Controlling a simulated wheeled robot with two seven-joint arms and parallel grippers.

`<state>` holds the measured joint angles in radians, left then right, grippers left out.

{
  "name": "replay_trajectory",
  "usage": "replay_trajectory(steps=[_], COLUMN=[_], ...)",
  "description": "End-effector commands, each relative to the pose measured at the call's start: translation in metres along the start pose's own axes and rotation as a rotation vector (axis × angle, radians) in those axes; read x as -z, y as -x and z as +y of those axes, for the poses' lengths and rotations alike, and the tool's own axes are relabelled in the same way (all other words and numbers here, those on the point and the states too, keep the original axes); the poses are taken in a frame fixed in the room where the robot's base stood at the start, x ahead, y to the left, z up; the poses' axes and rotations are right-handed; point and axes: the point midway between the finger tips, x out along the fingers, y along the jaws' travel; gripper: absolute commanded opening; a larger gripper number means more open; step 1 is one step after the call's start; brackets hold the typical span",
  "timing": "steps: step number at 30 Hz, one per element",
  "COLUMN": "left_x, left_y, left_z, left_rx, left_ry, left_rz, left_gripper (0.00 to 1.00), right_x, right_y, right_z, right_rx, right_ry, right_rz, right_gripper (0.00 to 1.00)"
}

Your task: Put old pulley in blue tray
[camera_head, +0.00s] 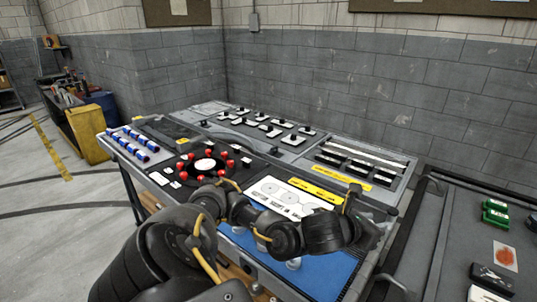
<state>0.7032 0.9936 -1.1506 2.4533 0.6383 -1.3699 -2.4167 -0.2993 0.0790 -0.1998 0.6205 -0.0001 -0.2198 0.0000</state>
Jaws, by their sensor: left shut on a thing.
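My left arm reaches in from the bottom left across the front of the workbench. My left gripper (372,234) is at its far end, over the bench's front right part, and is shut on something. The held thing is mostly hidden by the wrist, so I cannot make out its shape. A flat blue area (328,272), which may be the blue tray, lies at the bench's front below my forearm and is partly covered by it. I cannot pick out the old pulley clearly. My right gripper is out of view.
The workbench holds a black round fixture with red pieces (206,165), blue-and-white rods (140,144), several black-knobbed parts (270,131) and a yellow label strip (315,192). A dark side table at right carries green blocks (496,212). A yellow cabinet (86,134) stands at left.

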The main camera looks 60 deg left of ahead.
Motion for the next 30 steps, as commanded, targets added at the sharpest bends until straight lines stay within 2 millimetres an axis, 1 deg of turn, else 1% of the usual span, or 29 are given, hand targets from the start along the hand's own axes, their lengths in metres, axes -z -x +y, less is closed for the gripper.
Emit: replay_trajectory(steps=[4, 20, 26, 30], left_x=[0.004, 0.021, 0.037, 0.054], left_y=[0.003, 0.010, 0.019, 0.032], left_z=[0.006, 0.015, 0.023, 0.033], left_rx=[0.002, 0.021, 0.042, 0.073], left_ry=[-0.006, -0.007, -0.010, -0.025], left_rz=[-0.002, 0.003, 0.009, 0.010], left_gripper=[0.02, 0.02, 0.02, 0.02], right_x=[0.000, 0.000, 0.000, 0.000], right_y=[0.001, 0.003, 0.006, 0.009], right_z=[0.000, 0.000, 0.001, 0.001], right_rx=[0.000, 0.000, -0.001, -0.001], right_ry=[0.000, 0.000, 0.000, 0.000], right_rz=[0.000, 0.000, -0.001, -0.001], right_gripper=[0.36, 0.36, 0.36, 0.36])
